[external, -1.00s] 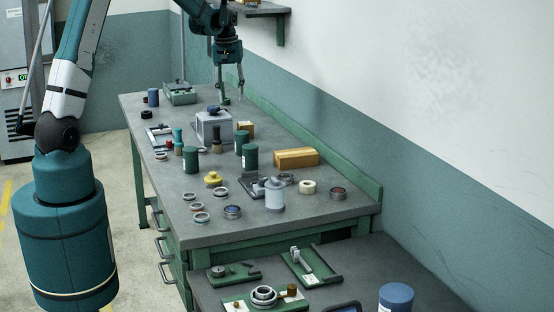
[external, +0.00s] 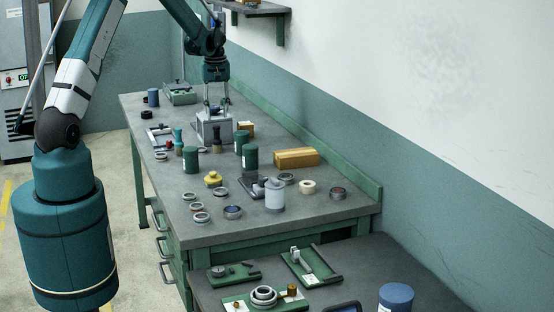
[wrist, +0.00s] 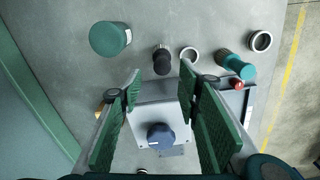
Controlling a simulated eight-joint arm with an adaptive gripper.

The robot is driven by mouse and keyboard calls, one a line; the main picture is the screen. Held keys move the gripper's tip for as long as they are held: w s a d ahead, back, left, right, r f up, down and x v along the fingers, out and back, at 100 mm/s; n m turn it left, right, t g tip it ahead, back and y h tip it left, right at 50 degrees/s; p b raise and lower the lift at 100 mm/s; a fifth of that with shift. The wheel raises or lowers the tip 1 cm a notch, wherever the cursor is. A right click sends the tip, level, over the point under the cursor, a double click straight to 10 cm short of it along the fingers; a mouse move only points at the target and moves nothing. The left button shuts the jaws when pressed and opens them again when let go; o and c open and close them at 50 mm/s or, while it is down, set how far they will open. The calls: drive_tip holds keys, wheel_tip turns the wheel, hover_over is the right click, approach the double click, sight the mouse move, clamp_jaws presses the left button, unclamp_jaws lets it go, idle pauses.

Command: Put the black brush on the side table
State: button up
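The black brush (external: 217,138) stands upright on the workbench in front of a grey box with a dark blue knob. In the wrist view the black brush (wrist: 162,62) shows from above, just beyond my fingertips. My gripper (external: 217,103) is open and points down above the grey box (external: 201,130). The side table (external: 208,293) is probably the grey-topped one at the bottom of the external view, only partly in view.
A teal brush (external: 178,141) and a dark green canister (external: 190,160) stand near the black brush. More green cylinders (external: 250,157) stand to its right. The side table holds green trays (external: 228,273), rings and a blue-lidded cylinder (external: 396,297).

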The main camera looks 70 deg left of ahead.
sight(216, 128)
drive_tip(key=shift+f, duration=1.3)
drive_tip(key=shift+f, duration=0.1)
drive_tip(key=shift+s+f+p, duration=0.2)
drive_tip(key=shift+f+p, duration=0.65)
drive_tip(key=shift+f, duration=1.65)
drive_tip(key=shift+c, duration=0.4)
clamp_jaws()
